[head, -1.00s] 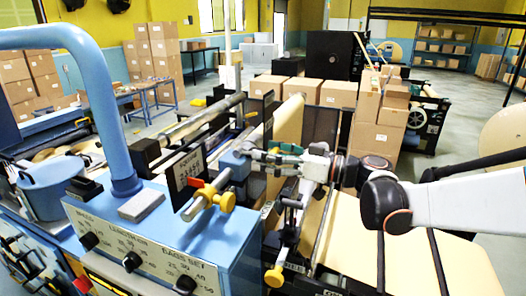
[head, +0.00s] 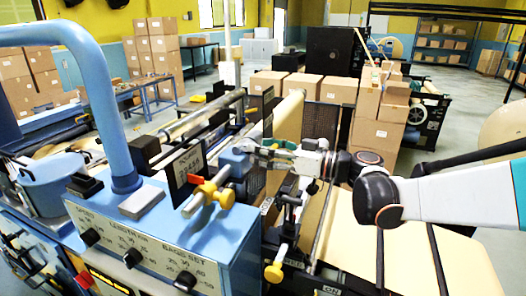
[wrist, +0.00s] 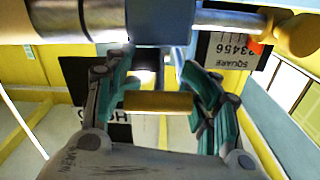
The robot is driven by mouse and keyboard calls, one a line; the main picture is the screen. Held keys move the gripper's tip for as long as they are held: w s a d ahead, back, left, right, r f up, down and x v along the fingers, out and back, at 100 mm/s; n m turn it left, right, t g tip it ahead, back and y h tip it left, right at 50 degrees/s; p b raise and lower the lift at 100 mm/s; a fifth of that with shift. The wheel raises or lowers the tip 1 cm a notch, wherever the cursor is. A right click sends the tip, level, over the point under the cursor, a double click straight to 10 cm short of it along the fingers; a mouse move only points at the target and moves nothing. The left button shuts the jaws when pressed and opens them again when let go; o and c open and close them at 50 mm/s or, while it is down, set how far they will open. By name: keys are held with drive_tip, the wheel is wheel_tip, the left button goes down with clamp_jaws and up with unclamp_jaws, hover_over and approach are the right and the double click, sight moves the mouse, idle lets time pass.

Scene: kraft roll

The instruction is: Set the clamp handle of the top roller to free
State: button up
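My gripper (head: 268,155) is beside the blue block (head: 238,161) at the near end of the rollers. In the wrist view my gripper (wrist: 160,92) has its teal pads spread apart. A short yellow handle bar (wrist: 158,102) spans the space between them under the blue block (wrist: 158,22). Whether the pads touch its ends is unclear. In the head view this bar is hidden by the gripper. A yellow knob (head: 273,273) is lower, below the gripper.
The blue control cabinet (head: 150,225) with black dials and a curved blue pipe (head: 105,100) stands at the left. Black number plates (head: 187,165) stand close to the gripper. A brown paper sheet (head: 410,265) lies at the right. Cardboard boxes (head: 338,90) stand behind.

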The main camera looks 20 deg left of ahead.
drive_tip(key=shift+c, duration=0.6)
drive_tip(key=shift+r, duration=0.15)
drive_tip(key=shift+a+r+h+p, duration=0.1)
drive_tip(key=shift+r+h+p, duration=0.4)
drive_tip(key=shift+h+p, duration=0.2)
drive_tip(key=shift+c, duration=0.2)
drive_tip(key=r+h+p, duration=0.1)
drive_tip(key=a+r+h+p, duration=0.1)
drive_tip(key=h, duration=0.1)
drive_tip(key=shift+p, duration=0.35)
drive_tip(key=h, duration=0.1)
drive_tip(key=a+r+h+p, duration=0.1)
drive_tip(key=h, duration=0.1)
drive_tip(key=shift+r+g, duration=0.15)
drive_tip(key=shift+g, duration=0.25)
drive_tip(key=a+h, duration=0.1)
drive_tip(key=r+h+p, duration=0.1)
drive_tip(key=h, duration=0.1)
drive_tip(key=shift+a+h, duration=0.3)
drive_tip(key=shift+a, duration=0.05)
drive_tip(key=shift+w+a+r, duration=0.15)
drive_tip(key=shift+a+r, duration=0.1)
drive_tip(key=shift+a, duration=0.6)
